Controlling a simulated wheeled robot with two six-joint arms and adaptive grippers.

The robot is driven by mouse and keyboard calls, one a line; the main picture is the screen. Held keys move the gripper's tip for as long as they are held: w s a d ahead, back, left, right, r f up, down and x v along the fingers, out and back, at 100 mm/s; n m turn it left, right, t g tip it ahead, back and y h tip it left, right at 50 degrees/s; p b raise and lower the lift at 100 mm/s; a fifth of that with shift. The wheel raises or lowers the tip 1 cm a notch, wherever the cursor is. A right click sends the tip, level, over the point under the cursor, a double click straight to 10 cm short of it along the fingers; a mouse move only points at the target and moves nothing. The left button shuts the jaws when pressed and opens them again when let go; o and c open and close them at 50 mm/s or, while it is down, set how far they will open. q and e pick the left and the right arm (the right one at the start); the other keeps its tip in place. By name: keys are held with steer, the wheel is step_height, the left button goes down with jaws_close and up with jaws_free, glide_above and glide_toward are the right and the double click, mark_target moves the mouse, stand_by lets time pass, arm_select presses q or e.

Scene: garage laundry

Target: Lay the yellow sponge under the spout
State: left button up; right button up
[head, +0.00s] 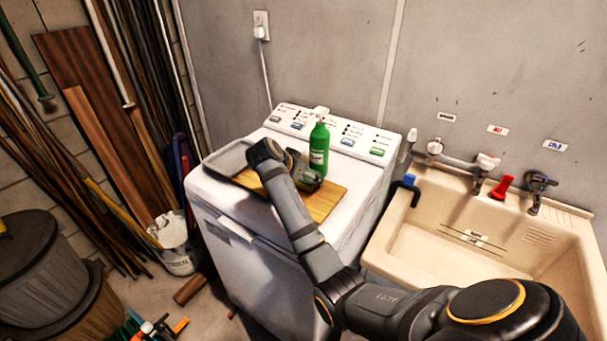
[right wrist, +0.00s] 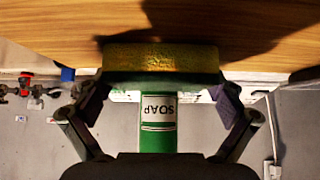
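The yellow sponge (right wrist: 160,58), with a green layer, shows in the right wrist view against the wooden board (right wrist: 50,30). My right gripper (right wrist: 160,92) has its two fingers apart, one at each end of the sponge; whether they touch it is not clear. In the head view my right gripper (head: 306,176) is low over the board (head: 322,203) on the white washer and hides most of the sponge. Taps on a pipe, one with a red part (head: 502,187) and one dark (head: 538,186), stand above the beige sink (head: 425,250). Which outlet is the spout is unclear. My left gripper is out of view.
A green soap bottle (head: 319,150) stands just behind my right gripper and also shows in the wrist view (right wrist: 158,125). A grey tray-like panel (head: 228,158) lies left of the board. A blue and black hooked item (head: 409,183) is at the sink's left rim. The basin looks empty.

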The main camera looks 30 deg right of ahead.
steer(key=shift+a+r, duration=0.1)
steer(key=shift+r, duration=0.4)
steer(key=b+v, duration=0.1)
steer(key=v, duration=1.1)
steer(key=shift+f, duration=0.1)
